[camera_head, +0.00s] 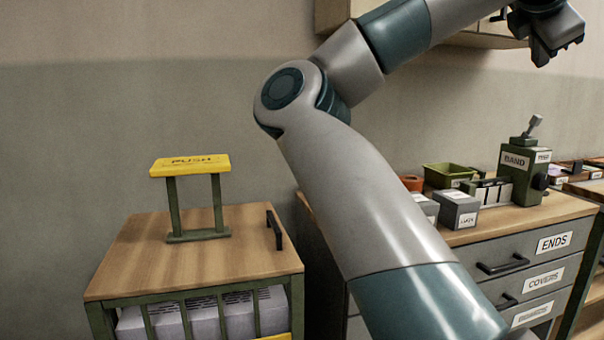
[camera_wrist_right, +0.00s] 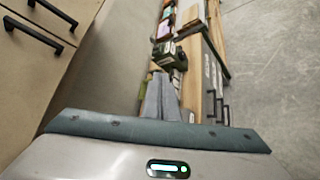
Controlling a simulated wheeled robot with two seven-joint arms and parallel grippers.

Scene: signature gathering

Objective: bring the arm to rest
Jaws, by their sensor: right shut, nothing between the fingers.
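My right arm (camera_head: 355,190) rises across the middle of the head view and bends back up to the right. Its gripper (camera_head: 551,52) is at the top right, high above the workbench and in front of the wall cabinet's edge. In the right wrist view the fingers (camera_wrist_right: 161,98) are together and empty. My left gripper is not in view.
A wooden-topped cart (camera_head: 150,262) with a yellow PUSH sign (camera_head: 190,165) stands left. Right is a drawer workbench (camera_head: 530,214) with a green BAND device (camera_head: 519,172), grey boxes (camera_head: 457,209) and a green bin (camera_head: 446,175). A wall cabinet (camera_wrist_right: 40,75) is near the gripper.

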